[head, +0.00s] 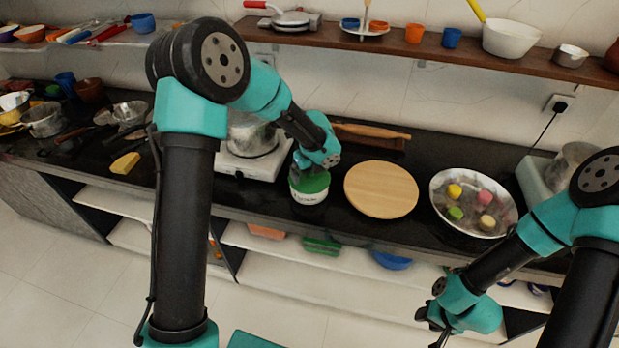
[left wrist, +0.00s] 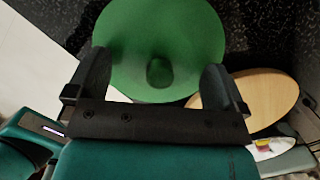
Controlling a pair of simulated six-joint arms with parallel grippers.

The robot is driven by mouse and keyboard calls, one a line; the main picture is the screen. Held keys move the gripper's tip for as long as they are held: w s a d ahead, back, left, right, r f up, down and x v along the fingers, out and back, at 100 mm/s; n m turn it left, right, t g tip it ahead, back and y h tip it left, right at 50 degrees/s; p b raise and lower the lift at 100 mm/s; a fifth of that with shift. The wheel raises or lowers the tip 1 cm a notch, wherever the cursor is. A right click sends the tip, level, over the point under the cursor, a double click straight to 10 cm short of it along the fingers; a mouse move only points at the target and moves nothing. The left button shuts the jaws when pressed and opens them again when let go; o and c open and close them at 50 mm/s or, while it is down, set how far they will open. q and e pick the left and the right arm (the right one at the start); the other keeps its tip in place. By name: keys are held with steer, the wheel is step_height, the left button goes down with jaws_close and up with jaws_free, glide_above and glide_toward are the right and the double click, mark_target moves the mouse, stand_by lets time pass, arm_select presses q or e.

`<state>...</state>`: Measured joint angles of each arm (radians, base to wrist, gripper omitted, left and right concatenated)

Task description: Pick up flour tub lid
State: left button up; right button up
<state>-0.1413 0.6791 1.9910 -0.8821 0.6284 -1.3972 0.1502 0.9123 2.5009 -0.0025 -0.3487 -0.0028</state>
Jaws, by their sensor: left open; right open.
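The flour tub (head: 308,197) is a white tub with dark lettering, upright near the counter's front edge. Its green lid (head: 315,182) sits on top; in the left wrist view the lid (left wrist: 160,30) is a wide green disc with a small round knob (left wrist: 159,72). My left gripper (left wrist: 157,80) is open, with its two fingers apart on either side of the knob, over the lid's near part. I cannot tell whether it touches the lid. In the head view its fingers are mostly hidden by the arm. My right gripper (head: 438,328) is open and empty, low at the right in front of the counter.
A round wooden board (head: 381,190) lies just right of the tub. Further right is a metal pan (head: 440,198) with several coloured pieces. A white stove (head: 237,162) with a pot stands behind left. A wooden rolling pin (head: 370,131) lies behind.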

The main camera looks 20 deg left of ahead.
arm_select(q)
steer(key=shift+c, duration=0.2)
stand_by(0.3)
steer(key=shift+s+f, duration=0.15)
steer(key=shift+f, duration=0.15)
steer(key=c, duration=1.8)
